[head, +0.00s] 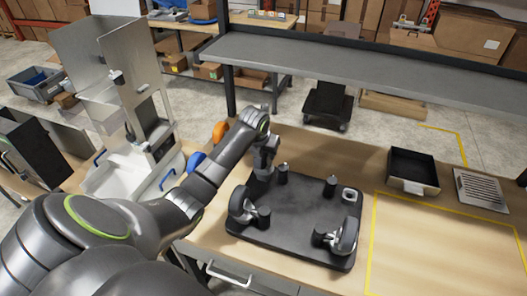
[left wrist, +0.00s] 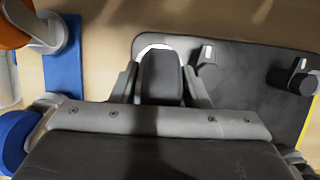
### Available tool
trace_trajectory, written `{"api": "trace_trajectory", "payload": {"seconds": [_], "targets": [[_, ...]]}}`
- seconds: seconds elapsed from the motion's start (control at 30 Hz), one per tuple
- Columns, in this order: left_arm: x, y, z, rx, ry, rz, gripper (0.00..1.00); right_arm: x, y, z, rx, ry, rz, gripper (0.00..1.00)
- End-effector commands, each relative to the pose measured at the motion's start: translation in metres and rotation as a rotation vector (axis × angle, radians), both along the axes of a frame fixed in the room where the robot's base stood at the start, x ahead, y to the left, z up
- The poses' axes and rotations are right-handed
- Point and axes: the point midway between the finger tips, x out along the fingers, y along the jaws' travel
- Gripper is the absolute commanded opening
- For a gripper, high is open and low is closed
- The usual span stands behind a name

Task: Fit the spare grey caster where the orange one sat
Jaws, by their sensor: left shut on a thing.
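My left gripper (head: 264,166) is at the back left corner of a black base plate (head: 290,215). In the left wrist view the gripper (left wrist: 160,88) is shut on a dark caster wheel (left wrist: 161,72). A pale rim shows at its far end; whether the caster is seated is hidden. Two grey casters stand at the plate's front corners, one left (head: 240,204) and one right (head: 346,236). The back right corner has a pale ring (head: 349,195) with no wheel. The orange caster (head: 220,131) is left of the plate, and its wheel shows in the left wrist view (left wrist: 12,28). My right gripper is out of view.
Short black posts (head: 330,186) stand on the plate near its corners. A blue wheel (left wrist: 14,132) is left of the gripper. A black tray (head: 412,170) and a slotted grey panel (head: 481,190) lie right. The yellow-outlined bench area (head: 430,245) is clear. A grey shelf (head: 370,68) spans behind.

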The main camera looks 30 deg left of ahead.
Motion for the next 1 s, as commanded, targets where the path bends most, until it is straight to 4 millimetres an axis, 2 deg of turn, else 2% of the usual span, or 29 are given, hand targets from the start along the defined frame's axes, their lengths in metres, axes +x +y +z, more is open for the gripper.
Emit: {"api": "trace_trajectory", "payload": {"seconds": [0.07,0.1,0.27,0.67,0.87,1.0], "targets": [[0.000,0.000,-0.002,0.000,-0.002,0.000,0.08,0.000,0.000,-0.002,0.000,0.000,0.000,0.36],[0.000,0.000,-0.001,0.001,-0.002,-0.001,0.46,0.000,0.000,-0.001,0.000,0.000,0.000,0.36],[0.000,0.000,-0.001,0.000,-0.001,0.000,0.67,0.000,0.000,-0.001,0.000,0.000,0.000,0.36],[-0.002,0.000,0.003,0.001,-0.002,-0.001,0.67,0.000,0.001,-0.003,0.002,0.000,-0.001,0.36],[-0.011,-0.002,0.026,0.003,-0.004,-0.001,0.67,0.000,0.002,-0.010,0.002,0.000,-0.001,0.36],[-0.021,-0.005,0.052,0.004,-0.006,-0.002,0.67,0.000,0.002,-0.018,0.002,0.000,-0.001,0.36]]}}
